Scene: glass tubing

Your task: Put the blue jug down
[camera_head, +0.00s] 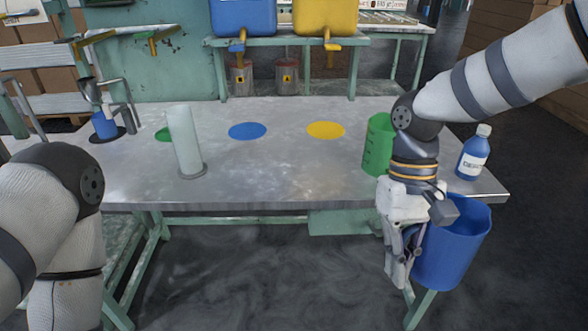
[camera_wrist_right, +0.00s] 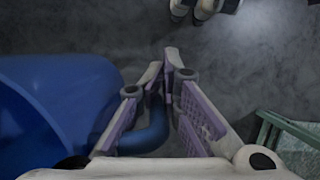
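The blue jug (camera_head: 452,250) hangs in the air in front of the table's right front edge, over the floor. It looks roughly upright, with its open rim up; its inside looks empty as far as I can see. My right gripper (camera_head: 403,262) is at the jug's left side, fingers pointing down. In the right wrist view, the fingers (camera_wrist_right: 163,88) are closed around the jug's blue handle (camera_wrist_right: 152,130), and the jug's wall (camera_wrist_right: 60,105) fills the left. A blue disc (camera_head: 247,131) lies flat on the table (camera_head: 270,180). My left gripper is out of view.
A green jug (camera_head: 378,146) and a blue bottle (camera_head: 474,156) stand at the table's right. A pale cylinder (camera_head: 186,140) stands left, partly hiding a green disc (camera_head: 162,134). A yellow disc (camera_head: 325,130) is bare. The table's middle is clear. Blue and yellow tanks (camera_head: 325,15) stand behind.

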